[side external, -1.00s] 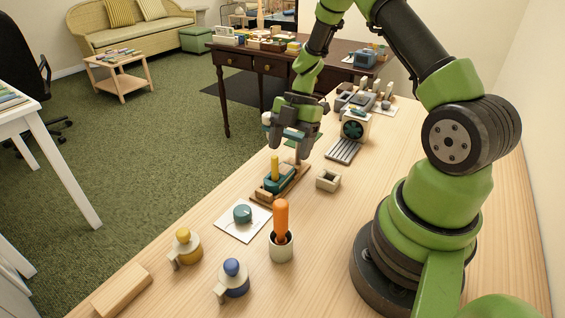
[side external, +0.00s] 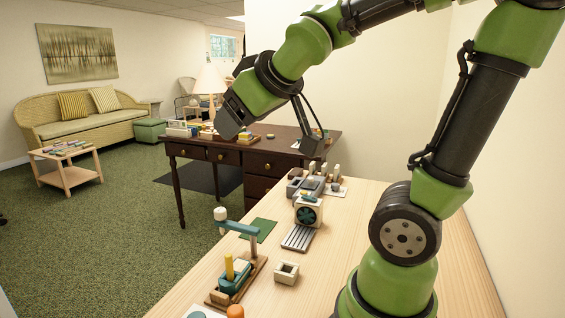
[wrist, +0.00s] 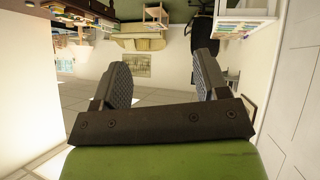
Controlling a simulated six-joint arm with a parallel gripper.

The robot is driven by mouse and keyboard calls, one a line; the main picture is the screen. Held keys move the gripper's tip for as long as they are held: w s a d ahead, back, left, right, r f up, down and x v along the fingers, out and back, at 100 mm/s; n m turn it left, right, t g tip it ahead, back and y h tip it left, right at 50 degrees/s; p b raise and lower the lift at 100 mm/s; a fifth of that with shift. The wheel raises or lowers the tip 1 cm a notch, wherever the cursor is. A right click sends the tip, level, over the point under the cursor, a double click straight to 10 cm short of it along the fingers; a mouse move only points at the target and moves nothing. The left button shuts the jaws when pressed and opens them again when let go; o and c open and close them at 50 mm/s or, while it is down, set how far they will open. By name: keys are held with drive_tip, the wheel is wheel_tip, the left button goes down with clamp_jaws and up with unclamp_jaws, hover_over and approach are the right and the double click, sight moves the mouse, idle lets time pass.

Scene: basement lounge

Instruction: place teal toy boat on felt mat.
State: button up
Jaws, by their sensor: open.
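A teal piece with a yellow peg, which looks like the teal toy boat (side external: 236,276), sits on a wooden base (side external: 256,277) at the near left of the bench. A post with a teal arm and white knob stands at that base's far end. A flat green mat, apparently the felt mat (side external: 265,225), lies beyond it near the bench's left edge. My gripper (side external: 228,128) is raised high above and beyond both, apart from them. In the wrist view my gripper (wrist: 163,65) is open with nothing between its fingers; neither boat nor mat shows there.
A small cream open box (side external: 287,272) stands right of the base. A ridged grey tray (side external: 297,237) and a fan-fronted device (side external: 308,212) stand farther back. An orange-topped item (side external: 236,311) is at the bottom edge. A dark desk (side external: 255,152) stands behind the bench.

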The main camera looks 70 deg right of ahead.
drive_tip(key=shift+o, duration=0.4)
drive_tip(key=s+a+f+m+g+y, duration=0.2)
drive_tip(key=s+a+y, duration=0.3)
drive_tip(key=s+a, duration=0.4)
drive_tip(key=shift+s+f+m, duration=0.4)
drive_tip(key=shift+s+f, duration=0.2)
drive_tip(key=shift+f, duration=0.05)
